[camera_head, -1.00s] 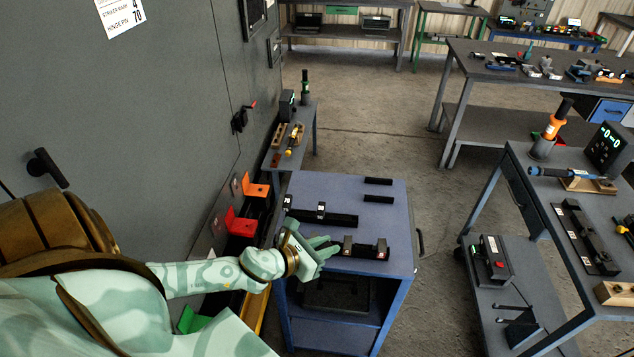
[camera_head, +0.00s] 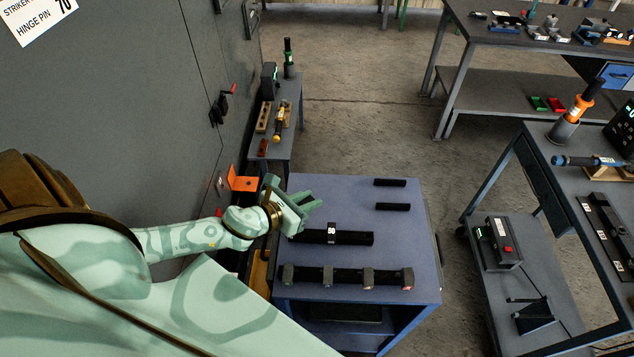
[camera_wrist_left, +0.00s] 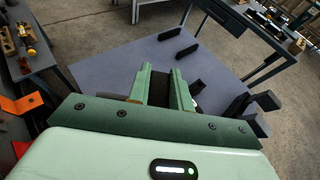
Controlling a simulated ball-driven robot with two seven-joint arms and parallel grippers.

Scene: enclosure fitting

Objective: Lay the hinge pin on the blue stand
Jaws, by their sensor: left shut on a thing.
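My left gripper (camera_head: 310,203) is over the left part of the blue-framed stand (camera_head: 345,198), its fingers pointing right. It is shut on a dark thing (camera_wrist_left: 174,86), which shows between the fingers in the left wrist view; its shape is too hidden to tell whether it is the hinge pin. The stand's blue-grey top carries a black bar (camera_head: 355,238) with a labelled block just below the gripper in the picture. I cannot tell the gap between them. No other part is recognisable as the hinge pin. My right gripper is out of view.
A long black bar with several blocks (camera_head: 347,276) lies along the stand's near edge. Two short black bars (camera_head: 390,182) lie at its back right. A grey cabinet (camera_head: 130,110) stands close on the left, with an orange bracket (camera_head: 243,183).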

